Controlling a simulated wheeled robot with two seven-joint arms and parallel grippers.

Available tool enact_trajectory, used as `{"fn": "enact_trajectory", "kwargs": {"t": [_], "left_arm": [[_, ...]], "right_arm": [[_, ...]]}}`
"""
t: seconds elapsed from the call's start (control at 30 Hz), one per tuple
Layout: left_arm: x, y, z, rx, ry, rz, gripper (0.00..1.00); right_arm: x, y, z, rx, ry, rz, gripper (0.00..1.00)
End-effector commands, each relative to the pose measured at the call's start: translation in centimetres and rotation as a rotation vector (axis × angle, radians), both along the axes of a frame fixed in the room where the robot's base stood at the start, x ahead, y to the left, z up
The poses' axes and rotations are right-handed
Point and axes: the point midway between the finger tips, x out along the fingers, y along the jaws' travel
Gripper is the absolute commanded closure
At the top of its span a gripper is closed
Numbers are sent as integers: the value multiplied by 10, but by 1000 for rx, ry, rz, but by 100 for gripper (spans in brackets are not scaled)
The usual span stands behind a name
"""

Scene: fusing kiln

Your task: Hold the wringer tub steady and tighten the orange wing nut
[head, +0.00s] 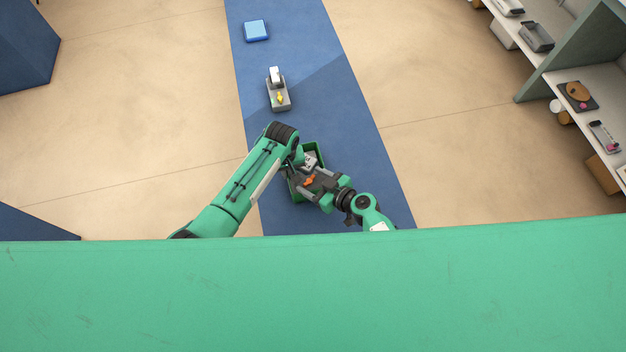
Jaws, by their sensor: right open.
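The green wringer tub (318,149) stands on the blue strip, partly hidden by both my arms. A small orange wing nut (309,180) shows at the tub, with grey parts around it. My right gripper (308,182) comes in from the lower right and is open, its fingers on either side of the orange wing nut as seen from above. I cannot tell whether they touch it. My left gripper (296,163) is at the tub's left side, mostly hidden by its own arm. Its fingers are too small and covered to read.
A grey device with a yellow part (279,99) and a blue block (256,31) sit farther up the blue strip. Shelves (580,75) with several items line the right side. A dark blue block (25,45) stands at the upper left. Tan floor on both sides is clear.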

Motion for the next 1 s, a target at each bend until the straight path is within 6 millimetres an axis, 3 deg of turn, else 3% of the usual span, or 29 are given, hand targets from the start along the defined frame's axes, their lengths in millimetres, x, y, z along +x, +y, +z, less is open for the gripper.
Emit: {"fn": "enact_trajectory", "kwargs": {"t": [0.33,0.57,0.77,1.0], "left_arm": [[0,0,0,0,0,0,100],[0,0,0,0,0,0,100],[0,0,0,0,0,0,100],[0,0,0,0,0,0,100]], "right_arm": [[2,2,-1,-1,-1,0,36],[2,2,-1,-1,-1,0,80],[1,3,-2,-1,2,-30,80],[-1,6,-2,-1,5,-211,80]]}}
